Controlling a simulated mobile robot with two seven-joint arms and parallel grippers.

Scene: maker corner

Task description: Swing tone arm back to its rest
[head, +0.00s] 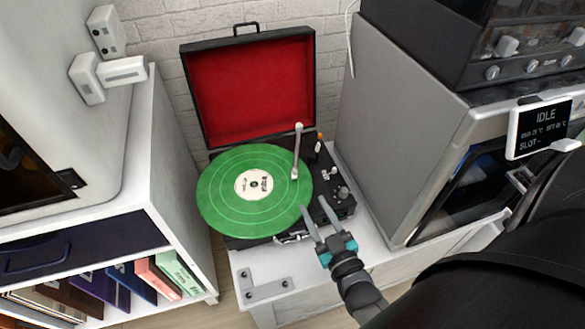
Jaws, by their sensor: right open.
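The record player (333,203) is a black case with its red-lined lid (243,85) raised against the wall. A green record (232,213) with a pale label lies on it. The light tone arm (297,150) stands at the record's right side, its lower end over the outer part of the record. My right gripper (313,214) is at the front right edge of the record, fingers pointing up the picture. It is open, with nothing seen between its fingers, and it is apart from the tone arm. My left gripper is not in view.
A grey machine (375,130) with a small screen reading IDLE (542,127) stands close on the right. A white shelf (162,190) with books stands on the left. The white stand (315,258) has a little bare room in front of the player.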

